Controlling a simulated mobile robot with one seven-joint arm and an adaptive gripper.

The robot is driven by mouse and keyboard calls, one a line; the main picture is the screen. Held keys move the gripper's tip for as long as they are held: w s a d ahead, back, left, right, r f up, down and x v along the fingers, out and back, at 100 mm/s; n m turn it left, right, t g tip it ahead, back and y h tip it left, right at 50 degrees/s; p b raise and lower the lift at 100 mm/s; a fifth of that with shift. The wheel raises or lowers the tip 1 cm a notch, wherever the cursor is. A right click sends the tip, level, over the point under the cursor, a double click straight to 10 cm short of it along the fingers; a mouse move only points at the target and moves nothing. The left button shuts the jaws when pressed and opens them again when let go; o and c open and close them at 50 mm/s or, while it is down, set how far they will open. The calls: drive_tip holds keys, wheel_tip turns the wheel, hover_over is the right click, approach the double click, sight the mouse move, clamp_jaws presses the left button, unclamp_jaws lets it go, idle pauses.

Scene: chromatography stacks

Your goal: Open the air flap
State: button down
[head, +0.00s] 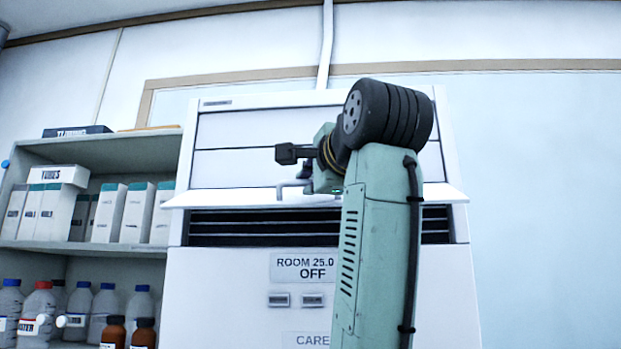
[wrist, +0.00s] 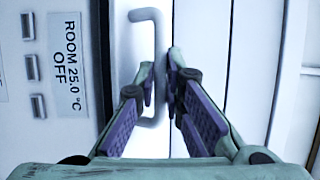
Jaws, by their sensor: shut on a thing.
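The air flap (head: 235,197) is a white panel that juts out across the front of the tall white air conditioner (head: 225,265). Dark louvres (head: 240,227) show below it in the head view. In the wrist view, turned sideways, the flap (wrist: 127,70) carries a light grey bar handle (wrist: 160,30). My gripper (wrist: 160,65) has its two purple-padded fingers on either side of the handle bar and is shut on it. In the head view my gripper (head: 298,187) is at the flap's middle, partly hidden by my arm.
The label reading "ROOM 25.0 OFF" (head: 305,268) sits below the louvres, with small buttons (head: 279,299) under it. A grey shelf (head: 110,153) with boxes and bottles stands close on the left. The pale wall panel (head: 545,200) on the right is clear.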

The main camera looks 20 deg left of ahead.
drive_tip(key=shift+s+d+r+t, duration=0.15)
drive_tip(key=shift+r+t, duration=0.15)
drive_tip(key=shift+r, duration=0.3)
drive_tip(key=c, duration=2.1)
unclamp_jaws()
drive_tip(key=o, duration=0.4)
drive_tip(key=shift+f, duration=0.1)
drive_tip(key=shift+f, duration=0.1)
drive_tip(key=v, duration=1.1)
drive_tip(key=shift+s+d, duration=0.25)
drive_tip(key=shift+s, duration=0.1)
